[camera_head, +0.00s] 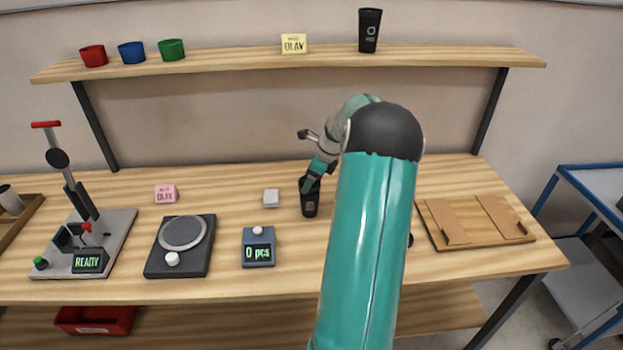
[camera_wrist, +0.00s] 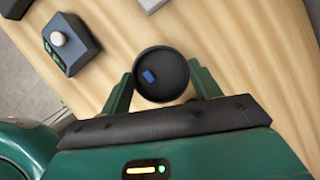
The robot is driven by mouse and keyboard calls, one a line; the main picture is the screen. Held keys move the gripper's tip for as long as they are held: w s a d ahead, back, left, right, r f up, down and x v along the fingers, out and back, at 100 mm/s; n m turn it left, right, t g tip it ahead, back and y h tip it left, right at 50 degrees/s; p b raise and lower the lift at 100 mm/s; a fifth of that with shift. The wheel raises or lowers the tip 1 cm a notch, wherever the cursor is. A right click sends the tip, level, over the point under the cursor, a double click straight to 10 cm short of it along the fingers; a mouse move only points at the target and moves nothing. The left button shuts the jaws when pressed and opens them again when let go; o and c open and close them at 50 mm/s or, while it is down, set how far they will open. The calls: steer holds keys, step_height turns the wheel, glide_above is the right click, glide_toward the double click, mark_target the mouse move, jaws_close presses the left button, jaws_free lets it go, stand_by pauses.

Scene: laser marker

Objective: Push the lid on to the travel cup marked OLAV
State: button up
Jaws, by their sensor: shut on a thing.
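A black travel cup (camera_head: 310,205) with a small pale mark stands upright on the workbench, left of my arm. The mark is too small to read. My gripper (camera_head: 314,182) is at its upper part, coming down from above. In the wrist view the fingers of my gripper (camera_wrist: 163,95) are shut on either side of the cup's dark round top (camera_wrist: 160,72), which has a raised rim and a small blue patch inside. I cannot tell whether this is a lid or the open mouth. Another black cup (camera_head: 369,32) with a pale round mark stands on the shelf.
A white-grey block (camera_head: 271,198) and a counter reading "0 pcs" (camera_head: 258,248) stand left of the cup. A black thing (camera_head: 410,240) is mostly hidden behind my arm. A wooden tray (camera_head: 520,237) lies right. OLAV notes are pink (camera_head: 166,194) and yellow (camera_head: 294,44).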

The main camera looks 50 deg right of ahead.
steer(key=shift+f, duration=0.1)
stand_by(0.7)
steer(key=o, duration=1)
steer(key=shift+o, duration=0.6)
steer(key=shift+o, duration=0.9)
steer(key=shift+r, duration=3.5)
